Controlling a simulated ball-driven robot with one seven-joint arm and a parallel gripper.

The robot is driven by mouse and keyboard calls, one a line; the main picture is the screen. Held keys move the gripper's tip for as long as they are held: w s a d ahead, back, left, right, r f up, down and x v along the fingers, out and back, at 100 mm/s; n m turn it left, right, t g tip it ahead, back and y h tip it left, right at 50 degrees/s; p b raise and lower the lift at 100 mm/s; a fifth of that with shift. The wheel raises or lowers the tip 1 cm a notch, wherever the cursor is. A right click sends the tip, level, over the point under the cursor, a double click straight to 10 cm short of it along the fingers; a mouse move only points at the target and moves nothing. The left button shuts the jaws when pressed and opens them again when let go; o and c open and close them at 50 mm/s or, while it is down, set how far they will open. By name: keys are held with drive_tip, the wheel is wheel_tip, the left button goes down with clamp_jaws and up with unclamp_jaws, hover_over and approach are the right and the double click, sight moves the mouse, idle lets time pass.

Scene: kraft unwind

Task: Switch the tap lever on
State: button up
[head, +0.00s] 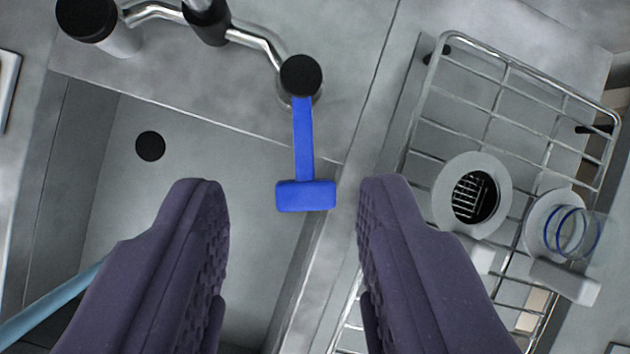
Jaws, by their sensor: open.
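The tap lever (305,142) is a blue bar with a wider blue block at its end. It sticks out from a black-capped tap post (301,77) at the upper middle of the head view and points toward me. My gripper (290,195) is open, with its two purple fingers on either side of the lever's end block. There is a gap between the block and each finger, and nothing is held. The metal tap pipe (250,39) runs from the post to the upper left, partly cut off by the top edge.
A grey sink basin (120,215) with a dark round hole (150,146) lies at the left. A wire rack (490,100) at the right holds white ring-shaped items (473,200) and a clear, blue-ringed vessel (580,235). A light blue rod (50,300) lies at the lower left.

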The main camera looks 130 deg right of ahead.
drive_tip(key=g, duration=0.1)
approach(304, 146)
drive_tip(key=shift+w+d+f+y, duration=0.1)
drive_tip(key=shift+d+f+y, duration=0.2)
drive_tip(key=shift+f+y, duration=0.1)
drive_tip(key=b+x, duration=0.2)
drive_tip(key=x, duration=0.5)
drive_tip(key=shift+w, duration=0.1)
clamp_jaws()
